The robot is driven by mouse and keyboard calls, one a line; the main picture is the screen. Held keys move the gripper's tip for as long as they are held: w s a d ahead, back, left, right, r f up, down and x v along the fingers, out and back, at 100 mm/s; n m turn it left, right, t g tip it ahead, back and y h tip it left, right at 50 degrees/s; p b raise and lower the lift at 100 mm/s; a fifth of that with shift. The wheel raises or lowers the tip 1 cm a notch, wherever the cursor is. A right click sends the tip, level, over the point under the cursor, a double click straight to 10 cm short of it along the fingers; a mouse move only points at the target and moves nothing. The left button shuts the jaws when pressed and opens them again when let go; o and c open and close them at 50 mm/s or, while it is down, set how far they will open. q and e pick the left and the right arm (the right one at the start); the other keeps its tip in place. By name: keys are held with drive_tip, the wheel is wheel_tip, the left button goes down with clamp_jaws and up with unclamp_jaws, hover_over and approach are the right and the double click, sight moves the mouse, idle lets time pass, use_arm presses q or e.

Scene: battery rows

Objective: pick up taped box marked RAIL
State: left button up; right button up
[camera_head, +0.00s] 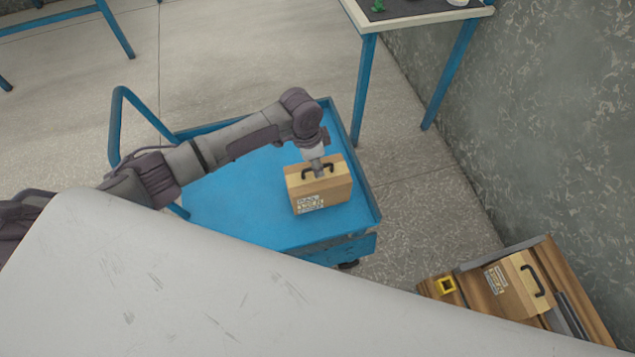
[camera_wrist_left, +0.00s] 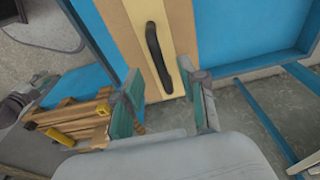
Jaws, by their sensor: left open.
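A tan taped box (camera_head: 322,187) with a black handle on top and a white label on its side stands on the blue cart (camera_head: 240,190). The label's print is too small to read surely. My left gripper (camera_head: 318,166) is over the top of this box, close to its handle. In the left wrist view the gripper (camera_wrist_left: 168,82) is open, with nothing between its fingers. The box's black handle (camera_wrist_left: 158,55) shows just beyond the fingertips there. A second tan box (camera_head: 512,287) with a black handle and a label lies at the lower right. My right gripper is not seen.
The second box rests on a wooden surface (camera_head: 590,300) by the wall, beside a yellow object (camera_head: 444,286). A blue-legged table (camera_head: 425,18) stands behind the cart. A large pale surface fills the lower left foreground. The cart's top left of the box is clear.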

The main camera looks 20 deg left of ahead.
sight(318, 181)
use_arm(q)
drive_tip(key=f, duration=0.3)
drive_tip(key=shift+w+d, duration=0.2)
drive_tip(key=shift+w, duration=0.05)
clamp_jaws()
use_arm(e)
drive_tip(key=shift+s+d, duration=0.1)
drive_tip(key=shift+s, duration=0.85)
use_arm(q)
drive_tip(key=shift+w+r, duration=0.2)
drive_tip(key=shift+r, duration=0.05)
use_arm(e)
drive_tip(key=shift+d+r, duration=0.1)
